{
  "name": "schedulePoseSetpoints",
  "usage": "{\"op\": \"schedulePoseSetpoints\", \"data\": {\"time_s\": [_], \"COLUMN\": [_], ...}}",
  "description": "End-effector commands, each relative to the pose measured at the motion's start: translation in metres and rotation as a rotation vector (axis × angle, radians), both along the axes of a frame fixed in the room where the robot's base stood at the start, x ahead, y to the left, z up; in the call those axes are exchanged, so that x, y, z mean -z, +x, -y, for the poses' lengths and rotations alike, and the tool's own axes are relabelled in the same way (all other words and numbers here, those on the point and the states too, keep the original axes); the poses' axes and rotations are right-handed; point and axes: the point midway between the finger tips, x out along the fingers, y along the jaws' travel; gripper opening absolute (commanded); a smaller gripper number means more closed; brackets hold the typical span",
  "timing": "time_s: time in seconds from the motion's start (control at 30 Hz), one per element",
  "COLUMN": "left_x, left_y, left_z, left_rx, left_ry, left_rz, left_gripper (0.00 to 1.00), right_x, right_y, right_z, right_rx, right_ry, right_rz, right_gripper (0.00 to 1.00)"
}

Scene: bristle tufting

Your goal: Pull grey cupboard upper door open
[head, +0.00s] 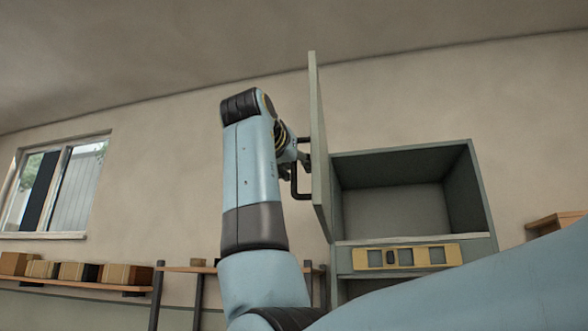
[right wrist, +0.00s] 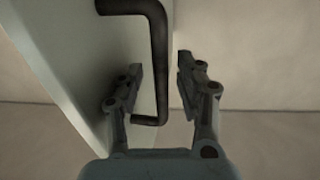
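The dark bar handle (head: 294,182) is on the door's left-facing side. My right gripper (head: 296,157) is at this handle, partly hidden by my arm. In the right wrist view, the open fingers of my right gripper (right wrist: 159,77) lie either side of the handle bar (right wrist: 160,55), with gaps visible. The door (right wrist: 95,70) is behind the left finger. My left gripper is not in view.
A yellow level-like panel (head: 440,256) sits below the open compartment. A wall shelf (head: 75,285) with several boxes is at lower left, under a window (head: 62,185). Another wooden shelf (head: 556,220) is at the right edge.

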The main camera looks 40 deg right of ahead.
Motion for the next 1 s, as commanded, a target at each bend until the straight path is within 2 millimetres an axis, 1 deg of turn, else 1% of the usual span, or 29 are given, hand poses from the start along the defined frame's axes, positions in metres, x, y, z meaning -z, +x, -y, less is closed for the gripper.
{"op": "schedulePoseSetpoints", "data": {"time_s": [0.17, 0.4, 0.5, 0.6, 0.87, 0.9, 1.0], "left_x": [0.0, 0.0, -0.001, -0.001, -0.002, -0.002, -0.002], "left_y": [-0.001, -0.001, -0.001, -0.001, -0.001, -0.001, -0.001], "left_z": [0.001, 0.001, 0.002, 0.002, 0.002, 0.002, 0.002], "left_rx": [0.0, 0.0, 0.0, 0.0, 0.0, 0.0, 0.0], "left_ry": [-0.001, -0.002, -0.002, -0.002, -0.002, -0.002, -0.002], "left_rz": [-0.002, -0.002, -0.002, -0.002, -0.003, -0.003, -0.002], "left_gripper": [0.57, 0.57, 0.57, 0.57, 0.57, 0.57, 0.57], "right_x": [-0.028, -0.079, -0.093, -0.1, -0.104, -0.056, -0.056], "right_y": [-0.001, -0.001, -0.002, -0.002, -0.004, -0.006, -0.005], "right_z": [0.0, 0.001, 0.002, 0.003, 0.004, 0.005, 0.002], "right_rx": [0.0, 0.0, 0.002, 0.004, 0.007, 0.041, 0.039], "right_ry": [0.0, -0.006, -0.007, -0.008, -0.007, 0.143, 0.142], "right_rz": [0.005, 0.008, 0.007, 0.008, 0.01, -0.115, -0.116], "right_gripper": [0.36, 0.36, 0.36, 0.36, 0.36, 0.36, 0.36]}}
